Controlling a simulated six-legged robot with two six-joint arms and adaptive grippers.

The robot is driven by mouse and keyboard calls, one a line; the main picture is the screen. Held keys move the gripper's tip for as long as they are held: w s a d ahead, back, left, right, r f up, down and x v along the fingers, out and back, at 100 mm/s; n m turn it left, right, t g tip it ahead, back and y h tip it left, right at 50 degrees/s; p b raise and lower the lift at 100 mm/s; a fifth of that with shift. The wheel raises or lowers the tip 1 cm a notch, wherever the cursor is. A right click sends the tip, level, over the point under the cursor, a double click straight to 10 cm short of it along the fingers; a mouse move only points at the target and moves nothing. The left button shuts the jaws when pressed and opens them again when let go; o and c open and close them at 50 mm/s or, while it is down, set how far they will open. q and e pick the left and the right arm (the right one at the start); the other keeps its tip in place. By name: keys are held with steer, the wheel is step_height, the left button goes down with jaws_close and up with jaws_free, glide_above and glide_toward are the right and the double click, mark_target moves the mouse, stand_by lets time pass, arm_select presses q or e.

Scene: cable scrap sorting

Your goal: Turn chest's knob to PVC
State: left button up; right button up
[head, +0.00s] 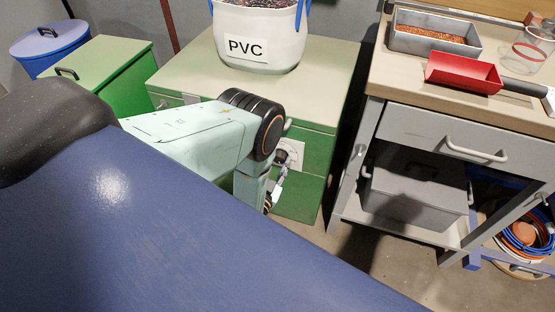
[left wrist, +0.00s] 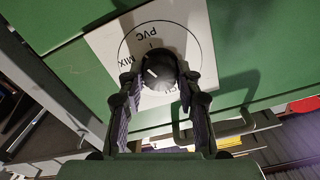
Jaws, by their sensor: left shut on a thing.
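The green chest (head: 325,75) stands in the middle of the head view, with a white dial plate (head: 293,149) on its front. In the left wrist view, the round black knob (left wrist: 156,66) sits on the dial plate (left wrist: 100,42), whose labels appear upside down. My left gripper (left wrist: 157,88) is shut on the knob, one finger on each side. It also shows in the head view (head: 272,192). My right gripper is out of view.
A white PVC-labelled bucket (head: 268,50) stands on the chest. A grey workbench (head: 385,75) at right holds a tray (head: 400,38) of copper-coloured granules, a red scoop (head: 463,72) and a clear jar (head: 530,50). Green (head: 110,55) and blue (head: 50,42) lidded bins stand at left.

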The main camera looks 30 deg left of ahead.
arm_select(q)
steer(key=m, duration=0.4)
steer(key=shift+m+p, duration=0.3)
stand_by(0.5)
steer(key=o, duration=1.1)
steer(key=shift+o, duration=0.2)
steer(key=v, duration=0.7)
steer(key=shift+s, duration=0.25)
